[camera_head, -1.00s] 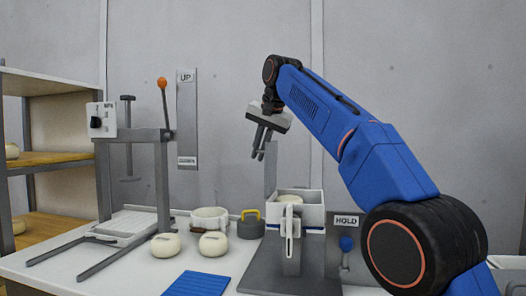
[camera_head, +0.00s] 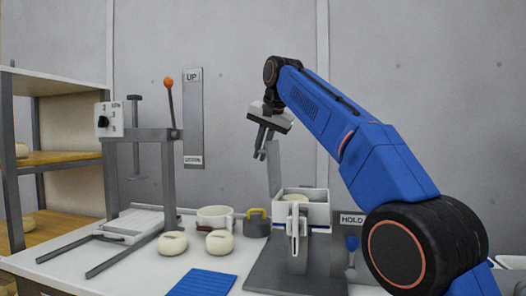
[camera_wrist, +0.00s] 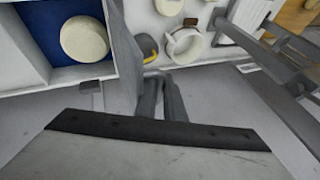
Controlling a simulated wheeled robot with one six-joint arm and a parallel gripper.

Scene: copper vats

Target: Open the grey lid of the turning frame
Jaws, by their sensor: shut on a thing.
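The grey lid (camera_head: 273,170) of the turning frame stands steeply upright at the left of the white box (camera_head: 316,211). In the wrist view the lid (camera_wrist: 124,50) shows as a narrow grey strip beside the box. The box is open at the top and holds a pale cheese (camera_head: 294,197), also seen in the wrist view (camera_wrist: 84,39) on a blue floor. My gripper (camera_head: 260,154) is at the lid's upper end, its fingers (camera_wrist: 161,98) shut on the lid. The exact contact is partly hidden.
A HOLD plate with a blue knob (camera_head: 352,243) stands right of the frame. A dark weight with a yellow handle (camera_head: 257,222), a white pot (camera_head: 215,218), two cheeses (camera_head: 172,243) and a blue mat (camera_head: 202,283) are to the left. A lever press (camera_head: 140,133) stands farther left.

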